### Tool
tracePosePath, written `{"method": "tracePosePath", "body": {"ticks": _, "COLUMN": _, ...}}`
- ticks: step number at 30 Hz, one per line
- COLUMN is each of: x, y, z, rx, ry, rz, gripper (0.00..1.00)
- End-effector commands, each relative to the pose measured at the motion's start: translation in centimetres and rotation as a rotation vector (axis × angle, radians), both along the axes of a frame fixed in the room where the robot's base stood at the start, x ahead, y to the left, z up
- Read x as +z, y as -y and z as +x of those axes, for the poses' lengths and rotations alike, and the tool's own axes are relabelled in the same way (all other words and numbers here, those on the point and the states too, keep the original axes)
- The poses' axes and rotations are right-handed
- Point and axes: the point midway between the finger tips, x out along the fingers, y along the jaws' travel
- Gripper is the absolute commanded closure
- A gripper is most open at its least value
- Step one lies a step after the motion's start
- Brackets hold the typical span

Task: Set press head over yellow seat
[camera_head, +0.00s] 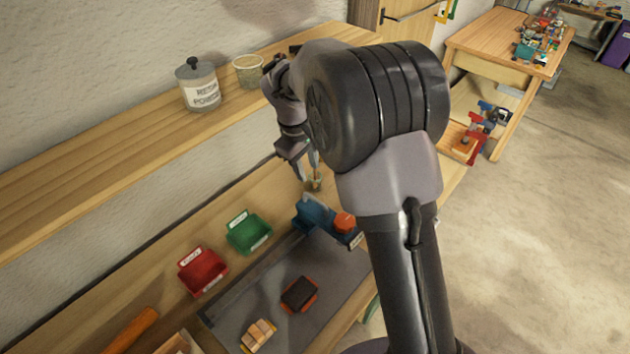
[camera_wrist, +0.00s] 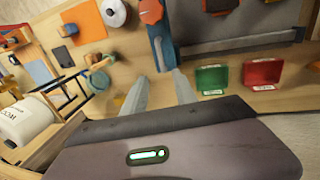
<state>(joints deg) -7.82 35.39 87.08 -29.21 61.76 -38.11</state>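A blue press-like device (camera_head: 318,216) with an orange-red round part (camera_head: 344,222) stands at the right end of the grey mat, below my gripper. In the wrist view, a blue bar (camera_wrist: 160,42) runs down from an orange round part (camera_wrist: 150,10) toward my fingers. My gripper (camera_head: 306,170) points down near the device in the head view. In the wrist view my gripper (camera_wrist: 160,78) has its two fingers apart, with the end of the blue bar showing between and beyond the tips. I cannot tell whether they touch it. I cannot make out a yellow seat.
A green bin (camera_head: 248,232) and a red bin (camera_head: 202,270) stand left of the device. A grey mat (camera_head: 235,318) holds small blocks. A shelf (camera_head: 110,160) with a jar (camera_head: 198,86) runs along the wall.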

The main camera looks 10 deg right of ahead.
Motion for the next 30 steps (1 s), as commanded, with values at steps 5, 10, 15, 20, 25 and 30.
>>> {"method": "tracePosePath", "body": {"ticks": 5, "x": -5.8, "y": 0.9, "z": 0.5, "rx": -0.004, "ry": -0.004, "rz": 0.0, "gripper": 0.66}}
{"method": "tracePosePath", "body": {"ticks": 10, "x": -10.4, "y": 1.7, "z": 1.1, "rx": -0.003, "ry": -0.003, "rz": 0.002, "gripper": 0.66}}
{"method": "tracePosePath", "body": {"ticks": 15, "x": -13.0, "y": 2.1, "z": 1.4, "rx": -0.005, "ry": -0.001, "rz": 0.002, "gripper": 0.66}}
{"method": "tracePosePath", "body": {"ticks": 20, "x": -13.9, "y": 2.3, "z": 1.6, "rx": -0.005, "ry": 0.0, "rz": 0.002, "gripper": 0.66}}
{"method": "tracePosePath", "body": {"ticks": 25, "x": -13.9, "y": 2.3, "z": 1.6, "rx": -0.005, "ry": 0.0, "rz": 0.001, "gripper": 0.66}}
{"method": "tracePosePath", "body": {"ticks": 30, "x": -13.9, "y": 2.3, "z": 1.6, "rx": -0.005, "ry": 0.0, "rz": 0.001, "gripper": 0.88}}
